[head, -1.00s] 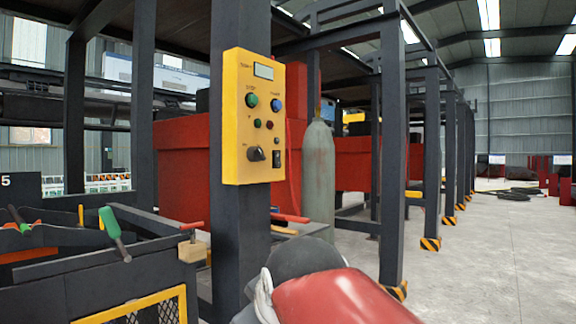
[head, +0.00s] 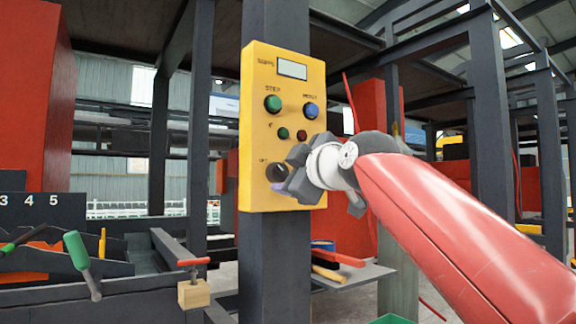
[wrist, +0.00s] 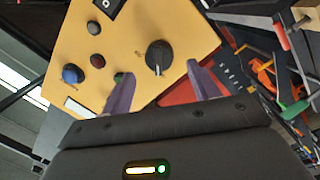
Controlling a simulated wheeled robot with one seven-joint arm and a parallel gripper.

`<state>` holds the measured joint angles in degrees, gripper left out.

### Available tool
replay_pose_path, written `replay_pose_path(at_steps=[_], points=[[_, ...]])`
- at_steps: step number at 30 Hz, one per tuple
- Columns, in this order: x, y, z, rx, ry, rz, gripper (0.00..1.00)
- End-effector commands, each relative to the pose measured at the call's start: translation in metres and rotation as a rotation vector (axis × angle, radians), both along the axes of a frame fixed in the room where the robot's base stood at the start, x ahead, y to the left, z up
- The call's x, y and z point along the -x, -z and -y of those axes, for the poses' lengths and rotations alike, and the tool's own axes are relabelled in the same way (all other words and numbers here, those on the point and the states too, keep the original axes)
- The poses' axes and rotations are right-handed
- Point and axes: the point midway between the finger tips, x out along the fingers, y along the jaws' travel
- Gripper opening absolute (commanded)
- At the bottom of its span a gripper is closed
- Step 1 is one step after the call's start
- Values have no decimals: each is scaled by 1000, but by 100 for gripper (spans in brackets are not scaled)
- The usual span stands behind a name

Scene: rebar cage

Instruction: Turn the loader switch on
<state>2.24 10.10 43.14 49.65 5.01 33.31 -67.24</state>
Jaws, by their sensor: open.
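The yellow control panel (head: 258,110) is fixed to a dark post. It carries a small display, a green button (head: 273,103), a blue button (head: 312,110), smaller green and red buttons and a black rotary knob (head: 275,172). In the wrist view the knob (wrist: 159,52) lies ahead of and between my two purple fingers, its white mark toward the bottom of the picture. A black rocker switch (wrist: 106,6) shows at the top edge there; my gripper hides it in the head view. My gripper (head: 279,181) is open at the panel's lower part. Finger contact with the knob cannot be told.
A rack with a green-handled tool (head: 77,252) and a wooden block (head: 192,294) stands at lower left. A shelf with tools (head: 345,272) sits behind the post. A grey-green gas cylinder (head: 398,250) stands behind my arm.

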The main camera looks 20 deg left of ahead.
Motion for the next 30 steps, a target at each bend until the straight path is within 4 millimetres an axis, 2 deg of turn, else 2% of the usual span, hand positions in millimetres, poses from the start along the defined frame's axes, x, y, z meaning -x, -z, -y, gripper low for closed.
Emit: replay_pose_path(at_steps=[3,8,19,27,29,30], points=[[-14,-4,-15,0,-4,-3,60],[-27,-2,-26,-2,-1,-2,60],[-32,0,-29,0,2,-1,59],[-32,0,-29,0,2,-1,24],[-32,0,-30,0,2,-1,16],[-32,0,-30,0,2,-1,16]])
